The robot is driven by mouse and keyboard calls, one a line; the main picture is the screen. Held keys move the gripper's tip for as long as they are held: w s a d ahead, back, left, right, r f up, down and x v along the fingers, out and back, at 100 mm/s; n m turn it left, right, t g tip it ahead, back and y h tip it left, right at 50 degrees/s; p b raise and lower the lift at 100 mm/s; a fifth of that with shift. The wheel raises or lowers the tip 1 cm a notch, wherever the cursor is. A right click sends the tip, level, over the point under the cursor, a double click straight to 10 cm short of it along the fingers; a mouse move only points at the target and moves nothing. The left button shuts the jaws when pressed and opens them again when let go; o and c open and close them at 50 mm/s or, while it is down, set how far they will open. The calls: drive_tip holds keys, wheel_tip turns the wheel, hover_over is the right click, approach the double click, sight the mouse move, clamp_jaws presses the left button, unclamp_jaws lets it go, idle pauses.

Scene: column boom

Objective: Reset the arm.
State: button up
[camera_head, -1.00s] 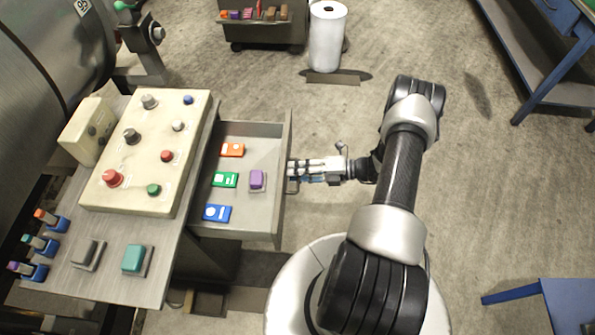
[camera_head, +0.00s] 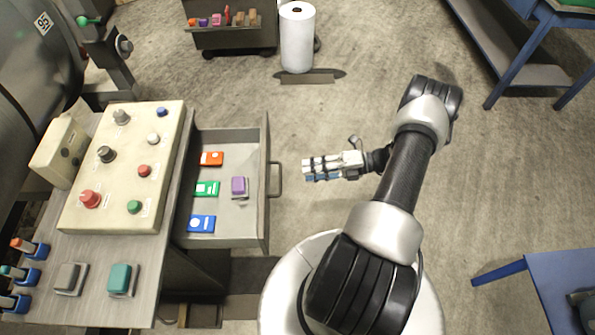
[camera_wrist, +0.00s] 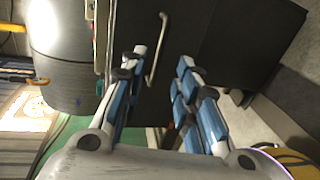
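My gripper (camera_head: 308,170) is empty and hangs over the floor, to the right of the open drawer (camera_head: 240,229). Its fingers point left at the drawer handle (camera_head: 276,180), with a clear gap between them. In the wrist view my gripper (camera_wrist: 163,75) has its two fingers apart with nothing between them. The handle also shows in the wrist view (camera_wrist: 155,50), just beyond the fingertips on a dark front.
The drawer holds orange (camera_head: 211,158), green (camera_head: 207,189) and blue (camera_head: 201,224) cards and a purple block (camera_head: 239,187). A control panel (camera_head: 128,160) sits left of it. A white roll (camera_head: 297,38) and blue tables (camera_head: 548,292) stand around; the floor between is open.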

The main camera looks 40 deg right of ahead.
drive_tip(key=shift+s+d+r, duration=0.1)
drive_tip(key=shift+s+d, duration=0.25)
drive_tip(key=shift+d, duration=0.15)
